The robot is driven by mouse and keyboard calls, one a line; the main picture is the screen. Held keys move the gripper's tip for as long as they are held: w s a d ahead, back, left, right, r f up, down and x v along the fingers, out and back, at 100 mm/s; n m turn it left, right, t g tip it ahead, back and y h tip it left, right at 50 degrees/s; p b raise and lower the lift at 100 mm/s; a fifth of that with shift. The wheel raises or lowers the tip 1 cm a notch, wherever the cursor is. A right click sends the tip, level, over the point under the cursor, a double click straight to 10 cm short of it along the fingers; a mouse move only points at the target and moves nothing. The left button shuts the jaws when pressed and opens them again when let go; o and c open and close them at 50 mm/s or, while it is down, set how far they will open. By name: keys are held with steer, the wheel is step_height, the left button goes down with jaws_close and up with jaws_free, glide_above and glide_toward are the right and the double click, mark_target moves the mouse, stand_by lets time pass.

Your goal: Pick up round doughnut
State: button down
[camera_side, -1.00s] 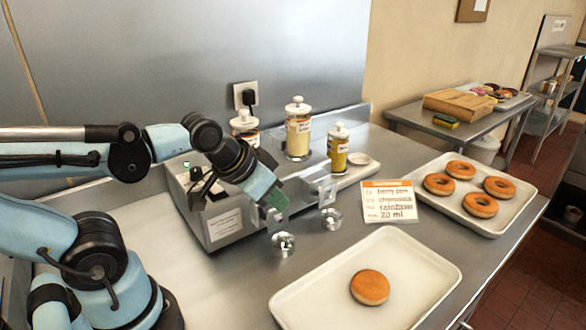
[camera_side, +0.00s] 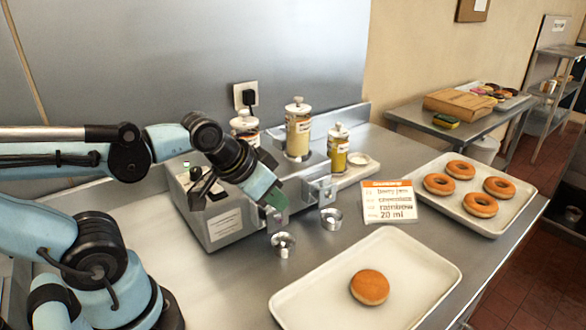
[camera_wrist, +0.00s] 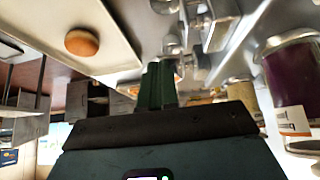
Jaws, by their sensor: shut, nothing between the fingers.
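The round doughnut (camera_side: 370,287), brown with no hole, lies on the right part of the white front tray (camera_side: 310,297). It also shows at the upper left of the wrist view (camera_wrist: 82,42). My gripper (camera_side: 274,208) is in front of the grey dispenser unit, up and to the left of the doughnut and well apart from it. In the wrist view the green fingers of my gripper (camera_wrist: 158,86) are together with nothing between them.
Several ring doughnuts (camera_side: 481,205) lie on a second tray (camera_side: 510,215) at the right. The dispenser unit (camera_side: 222,226), jars (camera_side: 298,130), two small metal cups (camera_side: 283,243) and a printed card (camera_side: 388,202) stand behind the front tray. Bare counter lies left of the tray.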

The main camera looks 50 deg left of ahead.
steer(key=c, duration=1.8)
jaws_free()
steer(key=o, duration=1.8)
steer(key=shift+w+d, duration=0.1)
steer(key=g, duration=0.7)
glide_above(372, 280)
steer(key=f, duration=0.7)
steer(key=shift+w+f, duration=0.15)
steer(key=shift+w, duration=0.2)
steer(key=shift+s+f, duration=0.15)
steer(key=shift+f, duration=1.2)
steer(key=shift+s+f, duration=0.15)
steer(key=shift+f, duration=1.2)
